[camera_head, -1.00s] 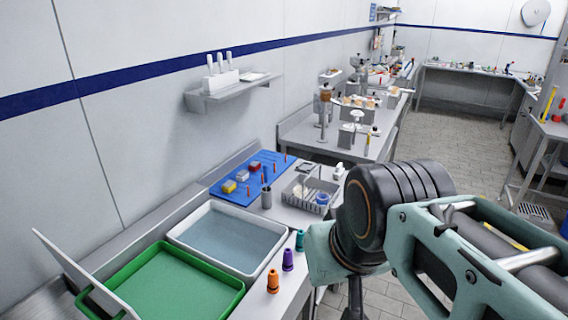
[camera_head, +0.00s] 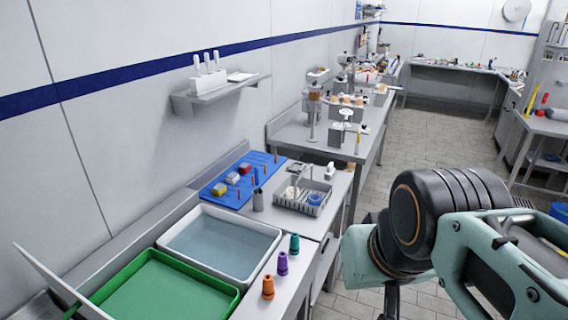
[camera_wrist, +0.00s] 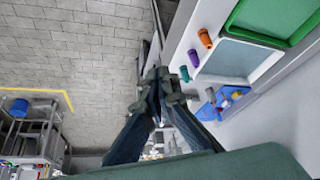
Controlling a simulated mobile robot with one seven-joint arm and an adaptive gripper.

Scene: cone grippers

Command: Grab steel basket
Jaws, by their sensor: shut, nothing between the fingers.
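The steel basket (camera_head: 288,208) is a grey slotted tray on the steel counter, just right of the blue board. It holds a blue round item and some small pale items. In the wrist view I cannot make the basket out; my gripper may cover it. My gripper (camera_wrist: 158,76) shows dark in the wrist view, its fingers together and empty, over the floor beside the counter edge. In the head view my arm is at the lower right, apart from the basket, and the fingers are mostly cut off by the lower edge.
The blue board (camera_head: 240,180) carries colored blocks and pegs. A metal cup (camera_head: 258,200) stands left of the basket. Orange, purple and teal cones (camera_head: 282,264) line the counter's front edge beside a white water tray (camera_head: 176,236) and a green tray (camera_head: 150,292).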

